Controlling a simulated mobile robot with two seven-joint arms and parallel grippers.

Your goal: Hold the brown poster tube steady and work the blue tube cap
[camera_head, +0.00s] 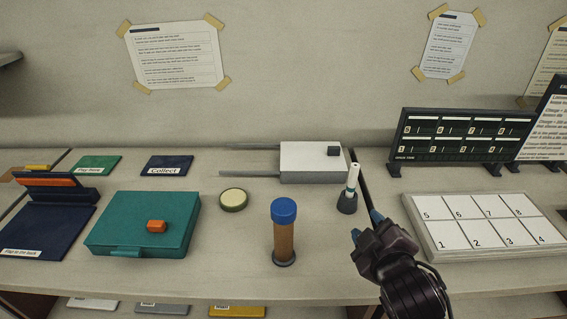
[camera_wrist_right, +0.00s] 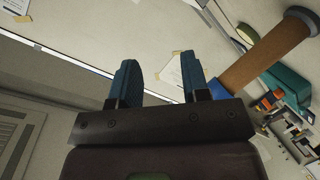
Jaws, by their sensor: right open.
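The brown poster tube (camera_head: 284,241) stands upright on the counter in a dark round base. The blue tube cap (camera_head: 284,211) sits on its top end. My right gripper (camera_head: 366,225) is to the right of the tube, apart from it, with its blue fingertips open and empty. In the right wrist view my gripper (camera_wrist_right: 160,76) shows two spread fingers with nothing between them. My left gripper is not in view.
A teal box (camera_head: 120,222) with an orange piece lies left of the tube. A round tin (camera_head: 233,200) is behind it. A white marker in a dark holder (camera_head: 347,203) stands close to my right gripper. A white numbered board (camera_head: 440,252) lies at the right.

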